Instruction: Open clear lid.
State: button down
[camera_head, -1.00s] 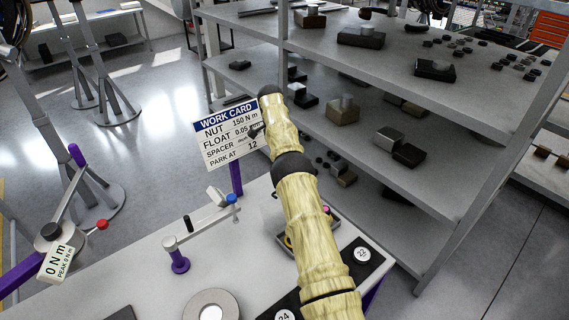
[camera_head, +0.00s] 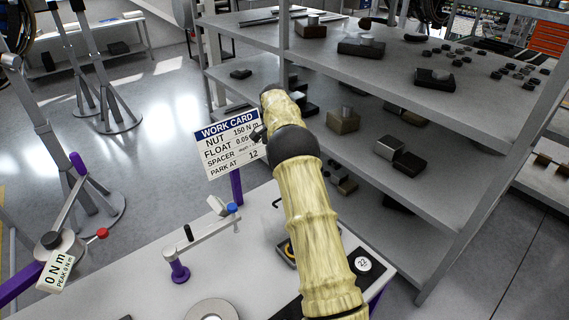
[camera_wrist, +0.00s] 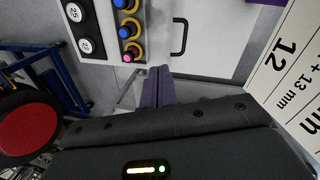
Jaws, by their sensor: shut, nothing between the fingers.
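The clear lid shows in the wrist view as a faint see-through panel beside a tray, with a black handle (camera_wrist: 179,38) on it. In the head view the lid's handle (camera_head: 279,204) shows just left of my arm, and the rest is mostly hidden behind the arm. My gripper (camera_wrist: 157,76) is shut and empty, its purple fingers together. In the wrist view its tips lie below and left of the handle, with a gap between. The lid's exact edges and angle are hard to tell.
The tray holds blue and pink pieces with yellow rings (camera_wrist: 127,30). The work card (camera_head: 231,146) stands behind the bench on a purple post. A grey shelf unit (camera_head: 465,215) rises at the right. A purple-based crank (camera_head: 180,270) stands on the bench.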

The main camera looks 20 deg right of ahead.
jog(key=s+a+n+t, duration=0.2)
jog(key=s+a+n, duration=0.3)
jog(key=s, duration=1.1)
jog(key=s+a+r+n+t, duration=0.1)
jog(key=s+a+n, duration=0.5)
jog(key=s, duration=1)
jog(key=shift+s+a+n+t+y, duration=0.3)
jog(key=shift+s+a+t+y, duration=0.1)
jog(key=shift+a+t, duration=0.4)
jog(key=shift+w+a+r, duration=0.1)
